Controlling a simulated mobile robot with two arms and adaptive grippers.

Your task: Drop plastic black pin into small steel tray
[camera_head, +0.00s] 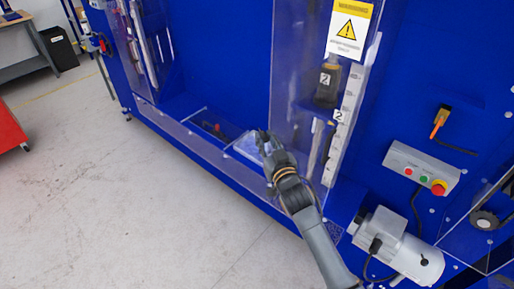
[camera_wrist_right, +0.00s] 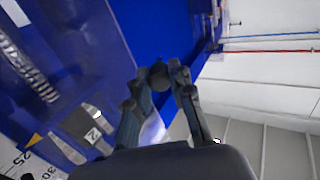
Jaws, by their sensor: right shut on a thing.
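My right gripper (camera_head: 262,136) reaches in from the lower right to the ledge of the blue machine. In the right wrist view the right gripper (camera_wrist_right: 162,84) is shut on a small dark round thing, which looks like the black pin (camera_wrist_right: 158,75). The pin cannot be made out in the head view. A small pale, shiny tray (camera_head: 246,147), seemingly the steel tray, lies on the ledge just beside and below the gripper, partly hidden by it. A pale patch shows between the fingers in the wrist view; I cannot tell what it is. My left gripper is not in view.
A dark compartment (camera_head: 212,126) with a red item lies left of the tray. A clear panel (camera_head: 294,75) with a warning sign stands right behind my arm. A control box (camera_head: 421,167) and a grey motor (camera_head: 398,247) are at the right.

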